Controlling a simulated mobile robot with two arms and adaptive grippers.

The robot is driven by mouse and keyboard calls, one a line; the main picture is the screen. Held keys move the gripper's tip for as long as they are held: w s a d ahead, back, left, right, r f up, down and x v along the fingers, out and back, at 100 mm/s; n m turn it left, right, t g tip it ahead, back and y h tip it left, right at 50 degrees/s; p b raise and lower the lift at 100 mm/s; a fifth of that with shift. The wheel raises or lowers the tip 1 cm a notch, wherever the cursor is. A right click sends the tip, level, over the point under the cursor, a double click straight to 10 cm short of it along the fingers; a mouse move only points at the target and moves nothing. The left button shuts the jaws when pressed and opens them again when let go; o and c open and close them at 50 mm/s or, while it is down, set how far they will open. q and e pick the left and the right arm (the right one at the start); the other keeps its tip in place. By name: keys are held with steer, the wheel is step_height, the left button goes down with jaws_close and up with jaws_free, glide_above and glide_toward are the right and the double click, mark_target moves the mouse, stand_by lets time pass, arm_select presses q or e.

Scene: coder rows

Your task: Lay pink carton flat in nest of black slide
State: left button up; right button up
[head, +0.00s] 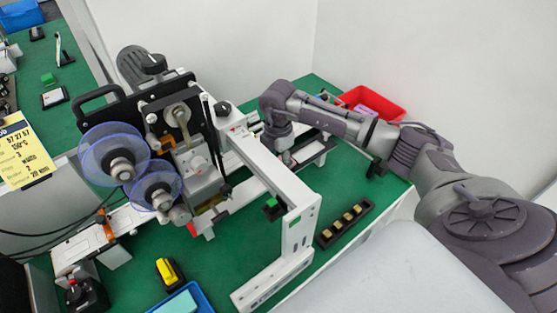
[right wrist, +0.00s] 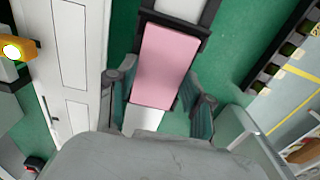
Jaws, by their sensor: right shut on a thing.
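The pink carton (right wrist: 165,62) lies lengthwise between the fingers of my right gripper (right wrist: 158,92) in the right wrist view, broad face up. The black slide (right wrist: 182,17) shows past its far end and along its edges. The carton looks in line with the slide; I cannot tell whether it rests fully down in the nest. In the head view my right gripper (head: 284,152) points down over the slide (head: 314,153) beside the white machine frame, and hides the carton. My left gripper is not in view.
A red bin (head: 388,108) with pinkish items stands behind my right arm. A black rack (head: 345,223) with several pieces lies in front. The white frame (head: 298,225) and the machine with blue-rimmed reels (head: 113,153) stand left of the gripper. Green bench is clear near the rack.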

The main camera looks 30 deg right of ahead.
steer(key=o, duration=0.9)
